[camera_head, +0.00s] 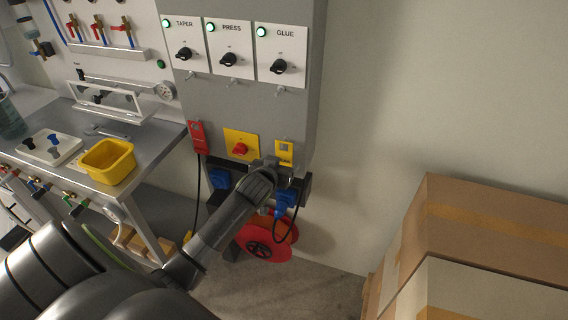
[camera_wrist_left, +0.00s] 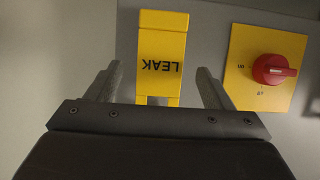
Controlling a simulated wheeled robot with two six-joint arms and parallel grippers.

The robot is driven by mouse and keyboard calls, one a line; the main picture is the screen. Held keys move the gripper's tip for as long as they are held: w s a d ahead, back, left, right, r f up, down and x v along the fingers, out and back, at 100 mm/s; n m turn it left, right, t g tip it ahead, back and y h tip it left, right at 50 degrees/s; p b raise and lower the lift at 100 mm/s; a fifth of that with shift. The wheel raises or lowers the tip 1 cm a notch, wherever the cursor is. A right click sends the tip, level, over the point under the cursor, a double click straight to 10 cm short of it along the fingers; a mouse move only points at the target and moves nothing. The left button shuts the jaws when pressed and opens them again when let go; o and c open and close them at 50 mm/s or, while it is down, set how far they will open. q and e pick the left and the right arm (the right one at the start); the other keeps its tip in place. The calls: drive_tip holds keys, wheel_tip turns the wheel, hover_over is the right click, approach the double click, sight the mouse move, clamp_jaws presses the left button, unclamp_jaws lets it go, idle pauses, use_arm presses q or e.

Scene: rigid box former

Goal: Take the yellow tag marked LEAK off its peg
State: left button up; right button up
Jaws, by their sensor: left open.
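The yellow tag marked LEAK (camera_wrist_left: 162,60) hangs on the grey cabinet front in the left wrist view, its lettering upside down there. In the head view the tag (camera_head: 285,149) shows low on the cabinet, right of the red rotary switch. My left gripper (camera_wrist_left: 162,85) is open, with one finger on each side of the tag's lower part in the wrist picture. I cannot tell whether the fingers touch it. In the head view my left gripper (camera_head: 280,168) is at the tag's lower edge and covers part of it. The peg is not clearly visible. My right gripper is not in view.
A red rotary switch on a yellow plate (camera_head: 240,146) is close left of the tag. Blue plugs (camera_head: 287,198) and a red reel (camera_head: 265,241) are below. Cardboard boxes (camera_head: 490,220) stand at right; the wall between is bare.

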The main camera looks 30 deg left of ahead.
use_arm(q)
drive_tip(key=shift+x, duration=1.1)
drive_tip(key=c, duration=1)
drive_tip(key=shift+c, duration=0.2)
drive_tip(key=shift+r, duration=0.8)
drive_tip(key=s+d+b, duration=0.2)
drive_tip(key=s+d, duration=0.2)
drive_tip(key=s, duration=1.3)
drive_tip(key=shift+s, duration=0.25)
drive_tip(key=shift+d, duration=0.15)
